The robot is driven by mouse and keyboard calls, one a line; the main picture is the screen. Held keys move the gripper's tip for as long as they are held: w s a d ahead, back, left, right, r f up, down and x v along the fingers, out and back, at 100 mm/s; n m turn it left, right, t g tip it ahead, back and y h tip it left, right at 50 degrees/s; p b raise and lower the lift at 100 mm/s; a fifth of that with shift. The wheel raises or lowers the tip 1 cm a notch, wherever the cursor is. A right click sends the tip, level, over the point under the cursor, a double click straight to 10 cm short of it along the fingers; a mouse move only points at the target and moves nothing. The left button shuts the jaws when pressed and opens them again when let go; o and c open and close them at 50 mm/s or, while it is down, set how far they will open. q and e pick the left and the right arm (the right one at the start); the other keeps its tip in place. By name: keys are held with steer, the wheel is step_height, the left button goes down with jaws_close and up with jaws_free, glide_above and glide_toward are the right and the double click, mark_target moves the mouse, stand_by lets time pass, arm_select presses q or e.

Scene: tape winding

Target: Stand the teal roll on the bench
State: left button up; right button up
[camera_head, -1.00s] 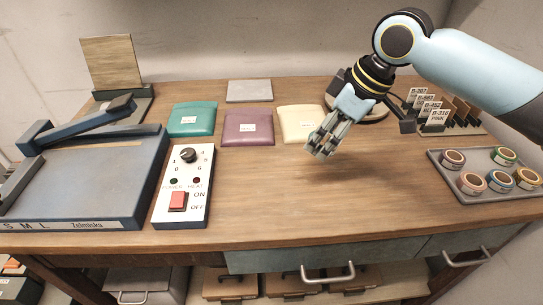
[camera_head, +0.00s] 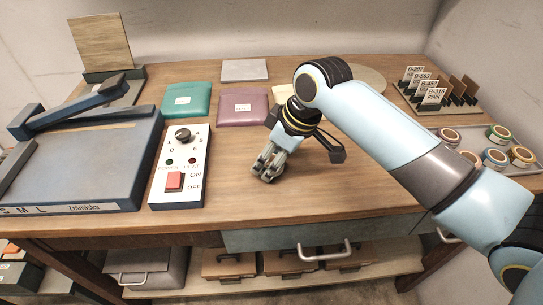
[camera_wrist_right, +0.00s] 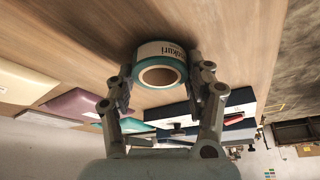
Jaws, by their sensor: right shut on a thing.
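The teal roll (camera_wrist_right: 163,57) shows in the right wrist view, with a white printed band, a teal edge and a brown core hole facing the camera. My right gripper (camera_wrist_right: 159,80) has one finger on each side of it and is shut on it. In the head view my right gripper (camera_head: 266,172) points down, low over the middle of the bench (camera_head: 330,205). The roll cannot be made out there, hidden by the fingers. Whether the roll touches the wood cannot be told. My left gripper is not in view.
A white control box (camera_head: 181,190) stands left of my right gripper. Teal (camera_head: 186,97) and purple (camera_head: 240,107) pouches lie behind it. A grey tray (camera_head: 530,170) of tape rolls is at the right. Bench wood in front of the gripper is clear.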

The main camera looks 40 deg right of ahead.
steer(key=o, duration=0.9)
steer(key=p+v, duration=0.1)
steer(key=v, duration=1.1)
steer(key=shift+s+d, duration=0.1)
